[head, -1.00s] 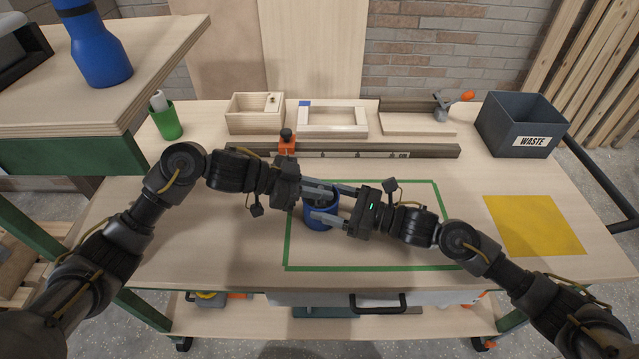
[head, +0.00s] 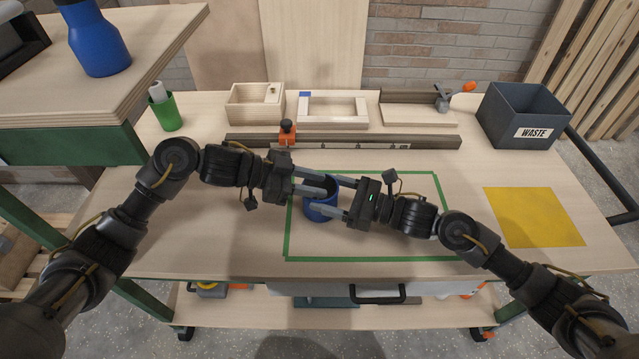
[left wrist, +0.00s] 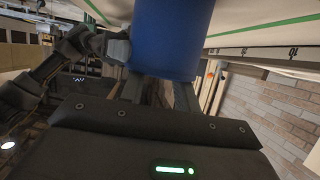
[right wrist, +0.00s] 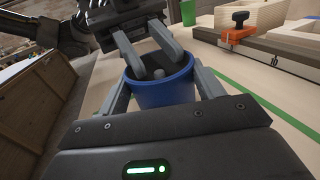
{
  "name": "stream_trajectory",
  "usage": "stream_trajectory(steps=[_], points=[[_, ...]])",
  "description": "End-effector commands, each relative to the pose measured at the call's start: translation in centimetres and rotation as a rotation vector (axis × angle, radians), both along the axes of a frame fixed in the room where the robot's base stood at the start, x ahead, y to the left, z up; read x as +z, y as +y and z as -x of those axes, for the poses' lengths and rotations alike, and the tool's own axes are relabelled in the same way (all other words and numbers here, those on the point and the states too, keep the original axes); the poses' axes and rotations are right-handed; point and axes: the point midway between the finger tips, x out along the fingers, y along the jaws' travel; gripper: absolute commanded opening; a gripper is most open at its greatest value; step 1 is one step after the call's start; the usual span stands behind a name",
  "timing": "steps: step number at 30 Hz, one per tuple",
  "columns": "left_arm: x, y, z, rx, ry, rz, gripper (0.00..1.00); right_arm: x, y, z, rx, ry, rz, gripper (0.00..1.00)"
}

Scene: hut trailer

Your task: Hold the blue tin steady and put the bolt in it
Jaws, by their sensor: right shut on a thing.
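The blue tin (head: 320,211) stands upright inside the green-taped outline on the bench. My right gripper (head: 325,196) is shut on the tin, with one finger on each side of its wall; this also shows in the right wrist view (right wrist: 165,95). My left gripper (right wrist: 160,66) has its fingers spread apart, with the tips over and inside the tin's mouth. A small grey rounded thing, apparently the bolt (right wrist: 158,74), shows inside the tin between those tips. The head view does not show the bolt. The left wrist view shows the tin's blue side (left wrist: 172,35) close up.
Behind the tin lie a rail with an orange clamp (head: 287,132), a wooden box (head: 240,118) and a wooden frame (head: 333,122). A green cup (head: 168,115) stands left. A waste bin (head: 505,130) and a yellow sheet (head: 533,217) are at right.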

Motion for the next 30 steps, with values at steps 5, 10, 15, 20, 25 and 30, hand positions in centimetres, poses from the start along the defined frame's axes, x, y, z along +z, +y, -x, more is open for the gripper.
stream_trajectory(steps=[5, 10, 15, 20, 25, 30], points=[[1.1, 4.0, 0.2, 0.009, 0.003, -0.013, 0.38, 0.0, -0.3, -0.3, -0.008, -0.002, 0.002, 0.42], [2.5, 7.0, 0.5, 0.008, 0.002, -0.011, 0.38, 0.0, -0.3, -0.2, -0.007, -0.002, 0.002, 0.42], [3.4, 8.9, 0.7, 0.007, 0.003, -0.007, 0.38, 0.0, -0.2, -0.2, -0.006, -0.001, 0.001, 0.42], [3.7, 9.5, 0.8, 0.006, 0.002, -0.006, 0.38, 0.0, -0.2, -0.2, -0.005, -0.001, 0.001, 0.42], [3.8, 9.6, 0.8, 0.005, 0.003, -0.005, 0.38, 0.0, -0.2, -0.1, -0.005, 0.0, 0.002, 0.42], [3.8, 9.5, 0.8, 0.006, 0.002, -0.005, 0.38, 0.0, -0.2, -0.1, -0.005, 0.001, 0.002, 0.42]])
